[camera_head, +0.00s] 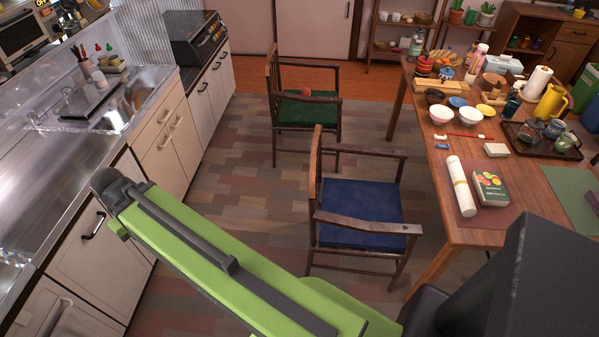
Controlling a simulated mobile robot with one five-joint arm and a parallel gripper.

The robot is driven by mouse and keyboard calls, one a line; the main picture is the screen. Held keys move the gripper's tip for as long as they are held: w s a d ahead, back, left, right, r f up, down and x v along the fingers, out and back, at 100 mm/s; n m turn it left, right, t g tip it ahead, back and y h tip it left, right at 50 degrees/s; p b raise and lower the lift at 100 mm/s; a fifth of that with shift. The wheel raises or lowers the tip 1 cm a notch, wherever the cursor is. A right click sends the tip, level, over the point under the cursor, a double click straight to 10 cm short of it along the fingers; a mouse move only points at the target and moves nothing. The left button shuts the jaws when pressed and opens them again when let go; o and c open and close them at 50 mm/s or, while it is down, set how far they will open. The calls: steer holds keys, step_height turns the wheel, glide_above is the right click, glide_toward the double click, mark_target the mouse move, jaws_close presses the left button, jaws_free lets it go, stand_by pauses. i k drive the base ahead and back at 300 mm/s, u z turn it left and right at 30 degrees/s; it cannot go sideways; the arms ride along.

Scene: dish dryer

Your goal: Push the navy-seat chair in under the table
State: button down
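The navy-seat chair (362,214) stands upright on the tiled floor in the middle of the view. Its dark wooden backrest is on the left, and its seat faces the table on the right. The wooden table (447,212) has its near left edge just right of the chair, and a gap of floor shows between chair and table leg. The chair appears outside the tabletop's edge. My green arm crosses the lower foreground in front of the chair, with a dark joint at its left end by the counter. I see no gripper fingers.
A green-seat chair (307,111) stands behind the navy one. The steel counter (60,160) and cabinets run along the left. Bowls, a yellow jug (551,101) and several other items crowd the tabletop. Floor (237,190) is clear between the counter and the chairs.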

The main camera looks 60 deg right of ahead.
mark_target(362, 218)
steer(key=u, duration=0.05)
steer(key=i, duration=1.05)
